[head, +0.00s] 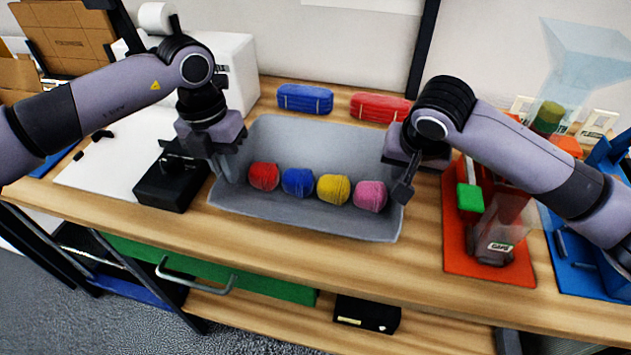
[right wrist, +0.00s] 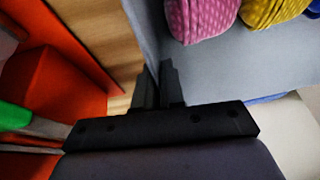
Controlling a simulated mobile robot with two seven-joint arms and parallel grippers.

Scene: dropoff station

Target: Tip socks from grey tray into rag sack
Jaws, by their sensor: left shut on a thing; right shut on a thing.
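The grey tray (head: 300,215) stands on the wooden table in the middle of the head view. A red sock (head: 264,176), a blue sock (head: 298,182), a yellow sock (head: 333,188) and a pink sock (head: 370,195) lie in a row inside it, each balled up. My left gripper (head: 222,165) is shut on the tray's left wall. My right gripper (head: 402,185) is shut on the tray's right wall; the right wrist view shows its fingers (right wrist: 160,88) around the wall, beside the pink sock (right wrist: 200,18). I cannot identify a rag sack.
A blue bundle (head: 305,99) and a red bundle (head: 379,107) lie behind the tray. A black box (head: 168,188) is close on its left. An orange mat (head: 462,262) with a red-framed device is on its right. Wood is bare along the front edge.

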